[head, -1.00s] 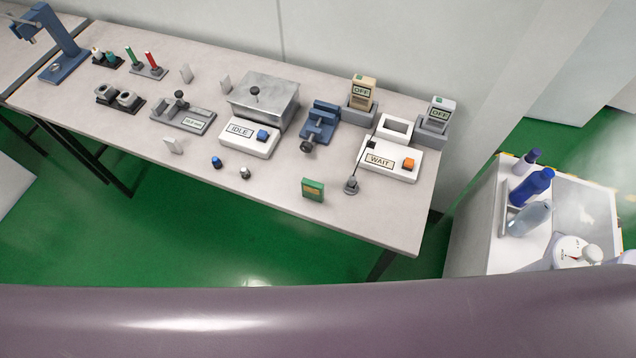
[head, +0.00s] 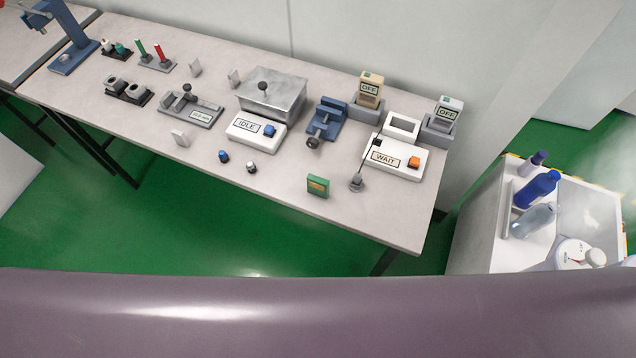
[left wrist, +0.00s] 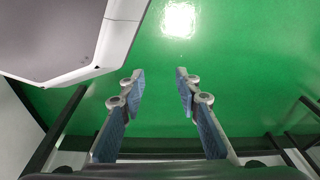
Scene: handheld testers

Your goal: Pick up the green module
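The green module (head: 318,186) is a small upright block with a yellowish face. It stands near the front edge of the long table (head: 230,183), right of centre in the head view, with nothing touching it. My left gripper (left wrist: 158,78) shows only in the left wrist view. Its two blue-padded fingers are apart with nothing between them, above green floor. The module is not in the left wrist view. My right gripper is in neither view.
Near the module are a thin probe on a round base (head: 357,183), a WAIT box (head: 398,160), an IDLE box (head: 256,131) and small blue and white knobs. A white cart (head: 497,235) with bottles stands at the right. Table space left of the module is clear.

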